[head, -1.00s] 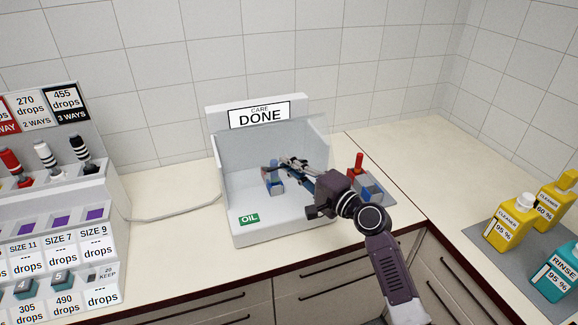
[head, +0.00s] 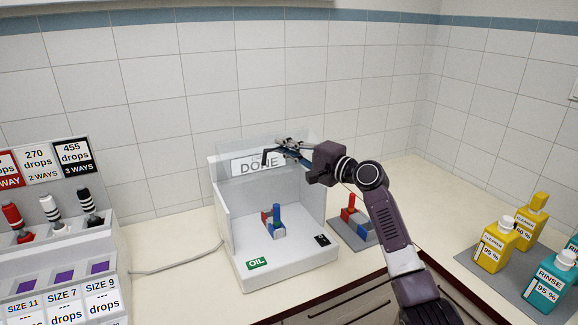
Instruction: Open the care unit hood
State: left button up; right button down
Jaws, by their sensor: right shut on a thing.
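The care unit (head: 232,225) is a white box on the counter with a sign reading DONE (head: 259,163) at its back. Its clear hood (head: 233,147) is raised, tilted up over the top of the unit in front of the sign. The front and inside are open to view. My right gripper (head: 276,153) is shut on the hood, at its upper edge; the exact grip is small and partly hidden. My left gripper is not in view.
A grey mat with a red and blue piece (head: 349,212) lies right of the unit. Yellow cleaner bottles (head: 496,245) and teal rinse bottles (head: 550,280) stand at far right. A dispenser rack (head: 60,260) stands at left. A cable crosses the counter.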

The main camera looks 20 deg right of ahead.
jog(key=shift+w+r, duration=0.45)
jog(key=shift+r, duration=0.05)
jog(key=shift+w+r, duration=0.2)
jog(key=shift+r, duration=0.05)
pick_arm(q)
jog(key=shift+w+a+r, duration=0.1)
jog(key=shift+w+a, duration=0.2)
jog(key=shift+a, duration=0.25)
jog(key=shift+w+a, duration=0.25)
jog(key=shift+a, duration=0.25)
pick_arm(e)
jog(key=shift+w+r, duration=0.2)
jog(key=shift+w, duration=0.1)
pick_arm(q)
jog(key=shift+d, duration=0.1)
pick_arm(e)
jog(key=c, duration=2)
grip_release()
jog(key=shift+c, duration=0.2)
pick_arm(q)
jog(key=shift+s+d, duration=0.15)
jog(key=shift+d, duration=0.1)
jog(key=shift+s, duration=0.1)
pick_arm(e)
jog(key=shift+s, duration=0.1)
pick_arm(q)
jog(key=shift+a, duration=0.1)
pick_arm(e)
jog(key=v, duration=1.2)
